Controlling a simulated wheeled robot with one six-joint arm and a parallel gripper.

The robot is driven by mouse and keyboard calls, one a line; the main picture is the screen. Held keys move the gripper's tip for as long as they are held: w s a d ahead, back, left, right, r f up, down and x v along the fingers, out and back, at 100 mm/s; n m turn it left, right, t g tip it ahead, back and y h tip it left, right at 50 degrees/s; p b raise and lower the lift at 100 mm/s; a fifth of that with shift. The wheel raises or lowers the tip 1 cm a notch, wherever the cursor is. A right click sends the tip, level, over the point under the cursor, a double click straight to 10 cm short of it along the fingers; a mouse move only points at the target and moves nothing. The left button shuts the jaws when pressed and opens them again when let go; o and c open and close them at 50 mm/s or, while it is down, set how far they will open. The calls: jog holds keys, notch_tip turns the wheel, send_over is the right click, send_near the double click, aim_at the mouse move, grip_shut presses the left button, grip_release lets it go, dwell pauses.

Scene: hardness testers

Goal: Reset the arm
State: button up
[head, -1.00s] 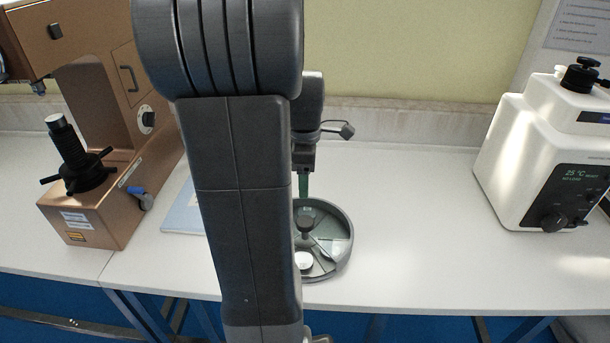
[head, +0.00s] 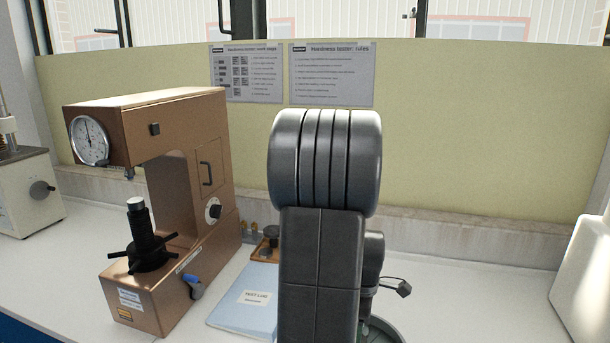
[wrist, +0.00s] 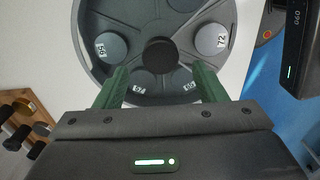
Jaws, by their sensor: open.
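My arm (head: 320,260) stands upright in the middle of the head view, in front of the bench. My gripper (wrist: 160,86) shows in the wrist view with its two green fingers spread apart and nothing between them. It is over a round grey divided tray (wrist: 83,40). The tray has a dark central knob (wrist: 158,53) and several numbered discs, among them a grey one marked 72 (wrist: 212,40). In the head view, my fingers are hidden and only a bit of the tray's rim (head: 388,330) shows at the bottom edge.
A copper-coloured hardness tester (head: 180,190) with a dial stands left of my arm. A light blue folder (head: 235,310) lies between them. A white machine (head: 585,275) stands at the right edge.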

jog(key=shift+f, duration=2.15)
jog(key=shift+r, duration=0.15)
notch_tip(320, 180, up, 13)
notch_tip(320, 180, down, 13)
jog(key=shift+s+f, duration=0.1)
jog(key=shift+f, duration=0.1)
jog(key=shift+m, duration=0.3)
jog(key=m+p, duration=0.1)
jog(key=m, duration=0.3)
jog(key=shift+r+m, duration=0.1)
jog(key=shift+m, duration=0.2)
jog(key=shift+m+p, duration=0.6)
jog(key=shift+m, duration=1.9)
